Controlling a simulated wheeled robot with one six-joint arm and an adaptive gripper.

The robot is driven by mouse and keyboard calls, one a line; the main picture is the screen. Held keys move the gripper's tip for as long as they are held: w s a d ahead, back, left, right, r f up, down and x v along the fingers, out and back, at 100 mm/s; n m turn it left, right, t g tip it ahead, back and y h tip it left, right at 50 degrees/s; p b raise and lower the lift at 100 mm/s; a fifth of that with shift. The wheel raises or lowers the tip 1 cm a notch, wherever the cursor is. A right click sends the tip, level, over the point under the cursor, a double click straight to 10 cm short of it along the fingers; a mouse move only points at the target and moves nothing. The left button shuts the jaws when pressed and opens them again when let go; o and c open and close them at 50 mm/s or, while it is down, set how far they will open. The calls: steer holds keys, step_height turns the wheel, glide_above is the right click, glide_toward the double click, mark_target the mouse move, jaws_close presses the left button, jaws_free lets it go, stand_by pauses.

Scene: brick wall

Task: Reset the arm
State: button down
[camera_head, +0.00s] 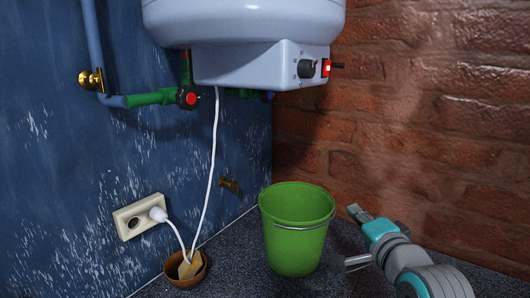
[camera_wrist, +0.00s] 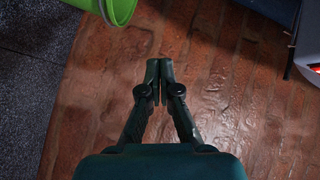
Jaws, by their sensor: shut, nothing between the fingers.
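My gripper (camera_head: 357,212) is at the lower right of the head view, just right of the green bucket, in front of the brick wall. It holds nothing. In the wrist view, the two dark fingers (camera_wrist: 166,72) are together at the tips, with brick surface behind them. The teal gripper body fills the bottom of that view. Part of my arm is cut off by the lower right edge of the head view.
A green bucket (camera_head: 296,240) stands on the dark floor close to my gripper; its rim shows in the wrist view (camera_wrist: 120,10). A white water heater (camera_head: 240,40) hangs above. A socket (camera_head: 133,221), plugged cord and brown pot (camera_head: 183,280) are at left.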

steer(key=s+f+n+h, duration=0.1)
steer(key=s+f+n, duration=0.1)
steer(key=s+f, duration=0.55)
steer(key=s+f+n, duration=0.1)
steer(key=s+f, duration=0.3)
steer(key=f, duration=0.7)
steer(key=s+f+n+h, duration=0.1)
steer(key=s+f+n, duration=0.1)
steer(key=s+f, duration=0.55)
steer(key=s+f+n+g, duration=0.1)
steer(key=s+n, duration=0.3)
steer(key=s, duration=1)
steer(key=s+a+f+n, duration=0.1)
steer(key=s+f+n, duration=0.2)
steer(key=s, duration=1.2)
steer(key=shift+s+f+n+g, duration=0.3)
steer(key=shift+f+n+g, duration=0.1)
steer(key=shift+f, duration=0.25)
